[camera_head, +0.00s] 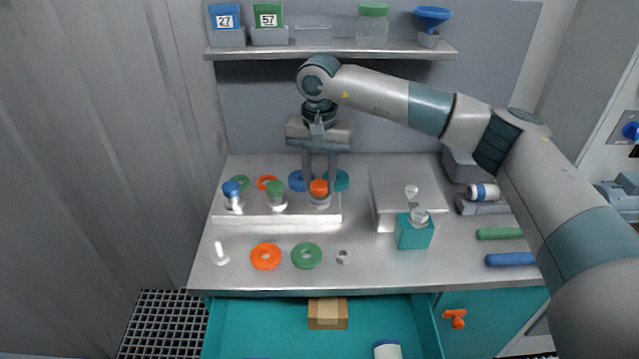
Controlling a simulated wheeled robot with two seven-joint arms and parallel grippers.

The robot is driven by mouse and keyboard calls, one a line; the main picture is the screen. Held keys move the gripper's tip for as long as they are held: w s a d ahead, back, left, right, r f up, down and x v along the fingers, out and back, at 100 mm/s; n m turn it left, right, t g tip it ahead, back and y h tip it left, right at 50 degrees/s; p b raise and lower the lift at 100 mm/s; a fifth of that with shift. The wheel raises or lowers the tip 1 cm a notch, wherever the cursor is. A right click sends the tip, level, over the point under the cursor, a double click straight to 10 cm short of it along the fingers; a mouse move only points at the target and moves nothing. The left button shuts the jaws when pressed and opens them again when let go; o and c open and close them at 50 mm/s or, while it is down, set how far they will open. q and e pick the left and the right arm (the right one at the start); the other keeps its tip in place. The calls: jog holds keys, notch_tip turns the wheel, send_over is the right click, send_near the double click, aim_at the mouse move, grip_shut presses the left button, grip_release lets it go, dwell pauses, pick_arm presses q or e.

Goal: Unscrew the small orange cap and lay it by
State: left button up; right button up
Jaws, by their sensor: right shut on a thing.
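The small orange cap (319,188) sits on a small clear vessel (319,202) at the right end of the raised white block (285,213). My right gripper (319,187) points straight down from above, with its fingers on both sides of the orange cap, shut on it. The cap appears to be still on the vessel's top; whether any thread gap is open is too small to tell. Vessels with a blue cap (231,188) and a green cap (275,188) stand to the left on the same block. My left gripper is not in view.
An orange ring (265,256), a green ring (306,256) and a small nut (343,257) lie on the front bench. A teal holder with a bottle (414,232) stands right. An open drawer (270,330) is below.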

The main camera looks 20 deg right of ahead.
aim_at(320, 184)
jog(key=n+b, duration=0.1)
jog(key=n, duration=0.1)
jog(key=shift+f+n, duration=0.1)
jog(key=shift+n, duration=0.2)
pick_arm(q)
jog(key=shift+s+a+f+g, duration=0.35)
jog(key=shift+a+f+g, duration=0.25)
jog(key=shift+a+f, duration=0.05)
pick_arm(e)
jog(key=shift+r, duration=0.25)
jog(key=shift+r, duration=0.1)
pick_arm(q)
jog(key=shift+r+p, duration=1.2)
jog(key=shift+p, duration=0.05)
pick_arm(e)
jog(key=shift+r, duration=3.25)
